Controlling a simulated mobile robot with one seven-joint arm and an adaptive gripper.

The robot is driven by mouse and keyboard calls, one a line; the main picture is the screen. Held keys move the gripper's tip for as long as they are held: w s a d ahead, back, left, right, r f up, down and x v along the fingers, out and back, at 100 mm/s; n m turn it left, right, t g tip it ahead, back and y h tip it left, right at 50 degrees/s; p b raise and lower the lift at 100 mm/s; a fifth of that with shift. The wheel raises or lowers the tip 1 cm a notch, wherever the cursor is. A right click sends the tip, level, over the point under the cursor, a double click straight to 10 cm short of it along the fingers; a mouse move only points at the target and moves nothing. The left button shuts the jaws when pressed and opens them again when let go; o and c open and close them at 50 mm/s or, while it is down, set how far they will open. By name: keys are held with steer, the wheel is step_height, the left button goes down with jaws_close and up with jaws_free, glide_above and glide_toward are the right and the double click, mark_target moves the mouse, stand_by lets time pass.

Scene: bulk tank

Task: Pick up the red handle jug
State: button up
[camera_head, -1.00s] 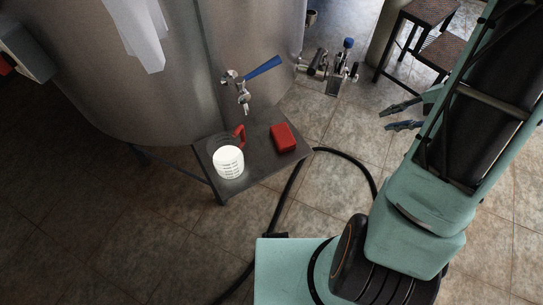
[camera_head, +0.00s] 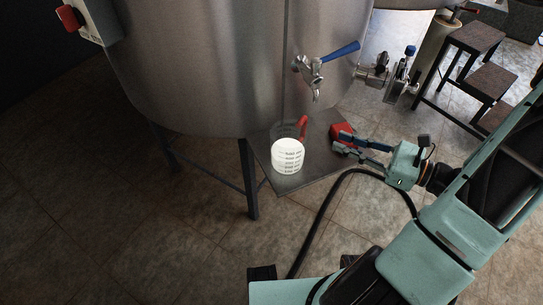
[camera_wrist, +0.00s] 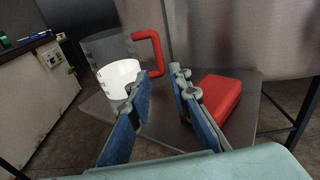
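The jug (camera_head: 287,158) stands upright on a small dark metal table (camera_head: 315,178) below the tank's tap. Its lower part is white with printed marks, its upper part is clear, and its red handle (camera_head: 303,128) points up and right. In the wrist view the jug (camera_wrist: 119,78) is ahead and to the left, with the red handle (camera_wrist: 158,50) toward the middle. My gripper (camera_head: 334,142) is to the right of the jug, apart from it. In the wrist view my gripper (camera_wrist: 158,88) is open with blue finger pads and nothing between them.
A red box (camera_head: 340,131) lies on the table right of the jug; it also shows close beside my right finger in the wrist view (camera_wrist: 218,98). The steel tank (camera_head: 220,70) rises behind, with a blue-handled tap (camera_head: 340,50) above the table. A black hose (camera_head: 325,205) runs below.

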mark_target(304, 125)
steer(key=shift+a+m+t+y, duration=0.3)
steer(key=shift+a+m+y, duration=0.1)
steer(key=shift+a, duration=0.2)
steer(key=b+x, duration=0.1)
steer(key=x, duration=0.4)
steer(key=shift+w+a+r, duration=0.1)
steer(key=shift+a, duration=0.05)
steer(key=shift+b+x, duration=0.95)
steer(key=shift+x, duration=1.85)
steer(key=shift+w, duration=0.15)
jaws_close()
